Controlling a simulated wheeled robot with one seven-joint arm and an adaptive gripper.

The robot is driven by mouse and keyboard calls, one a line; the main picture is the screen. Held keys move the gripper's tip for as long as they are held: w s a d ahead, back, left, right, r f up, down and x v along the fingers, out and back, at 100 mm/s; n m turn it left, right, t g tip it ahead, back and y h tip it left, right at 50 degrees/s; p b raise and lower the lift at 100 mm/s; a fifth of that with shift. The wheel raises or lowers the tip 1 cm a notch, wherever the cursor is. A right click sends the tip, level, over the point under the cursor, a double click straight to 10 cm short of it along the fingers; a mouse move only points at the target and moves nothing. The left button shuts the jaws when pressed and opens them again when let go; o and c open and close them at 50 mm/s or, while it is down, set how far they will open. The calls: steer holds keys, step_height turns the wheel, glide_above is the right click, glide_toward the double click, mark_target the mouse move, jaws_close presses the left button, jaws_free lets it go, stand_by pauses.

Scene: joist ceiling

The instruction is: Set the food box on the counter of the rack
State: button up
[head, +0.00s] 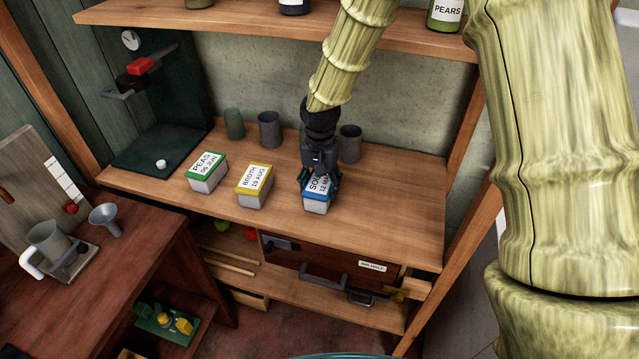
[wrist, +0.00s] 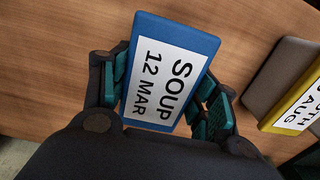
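The food box with a blue lid, labelled SOUP 12 MAR (head: 317,205), is at the front of the rack's wooden counter (head: 385,215), right of two similar boxes. It looks upright and at counter level; I cannot tell whether its base touches. My gripper (head: 319,184) is above it, pointing down, with fingers on both sides. In the wrist view, the blue lid (wrist: 195,38) lies between the teal finger pads of my gripper (wrist: 165,95), with no clear gap on either side. The lower parts of the fingers and box sides are hidden there.
A yellow-lidded BROTH box (head: 253,186) and a green-lidded PEAS box (head: 206,172) stand to the left. Grey cups (head: 269,130) stand behind. A shelf (head: 270,27) crosses above, and a post (head: 463,140) bounds the right side. The counter's right part is clear.

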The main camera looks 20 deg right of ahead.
mark_target(320, 182)
steer(key=shift+o, duration=1.1)
step_height(320, 182, up, 12)
steer(key=b, duration=0.1)
steer(key=shift+r, duration=0.15)
